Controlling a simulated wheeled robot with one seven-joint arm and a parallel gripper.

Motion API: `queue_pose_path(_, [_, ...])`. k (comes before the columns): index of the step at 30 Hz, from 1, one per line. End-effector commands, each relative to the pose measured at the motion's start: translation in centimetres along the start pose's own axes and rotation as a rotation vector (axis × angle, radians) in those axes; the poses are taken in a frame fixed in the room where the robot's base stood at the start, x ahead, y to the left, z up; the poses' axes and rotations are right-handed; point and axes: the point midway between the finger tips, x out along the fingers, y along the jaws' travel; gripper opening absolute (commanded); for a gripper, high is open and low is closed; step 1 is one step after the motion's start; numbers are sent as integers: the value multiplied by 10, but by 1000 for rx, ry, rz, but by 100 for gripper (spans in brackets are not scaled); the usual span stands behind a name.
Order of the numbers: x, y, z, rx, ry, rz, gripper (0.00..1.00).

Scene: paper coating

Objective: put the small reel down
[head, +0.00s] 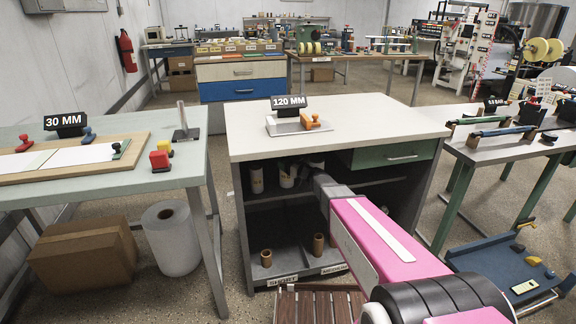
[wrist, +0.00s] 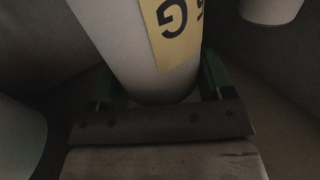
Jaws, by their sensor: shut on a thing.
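A white reel (wrist: 125,45) with a yellow label stands between the green fingers of my gripper (wrist: 158,80) in the wrist view. The fingers are shut on it, one on each side. A large letter G shows on the label; the rest is cut off. In the head view my pink arm reaches into the open upper shelf of the white-topped cabinet (head: 365,120). My fingers are hidden there behind the wrist. Small white reels (head: 287,176) stand on that shelf, left of my wrist. I cannot tell whether the held reel touches the shelf.
Other white reels stand close by in the wrist view, at left (wrist: 18,140) and upper right (wrist: 270,8). The cabinet's lower shelf holds brown cores (head: 266,258) and SHORT and MEDIUM labels. A green drawer (head: 395,154) is right of my arm. A slatted wooden platform (head: 318,305) lies in front.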

Motion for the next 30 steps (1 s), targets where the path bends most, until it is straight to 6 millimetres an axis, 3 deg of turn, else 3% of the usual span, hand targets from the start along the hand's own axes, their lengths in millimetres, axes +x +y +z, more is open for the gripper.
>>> queue_pose_path(13, [0, 0, 10, 0, 1, 0, 30])
queue_pose_path(14, [0, 0, 10, 0, 0, 0, 77])
queue_pose_path(16, [0, 0, 10, 0, 0, 0, 99])
queue_pose_path(27, [0, 0, 6, -1, 1, 0, 99])
queue_pose_path(30, [-13, -1, 6, 0, 0, 2, 99])
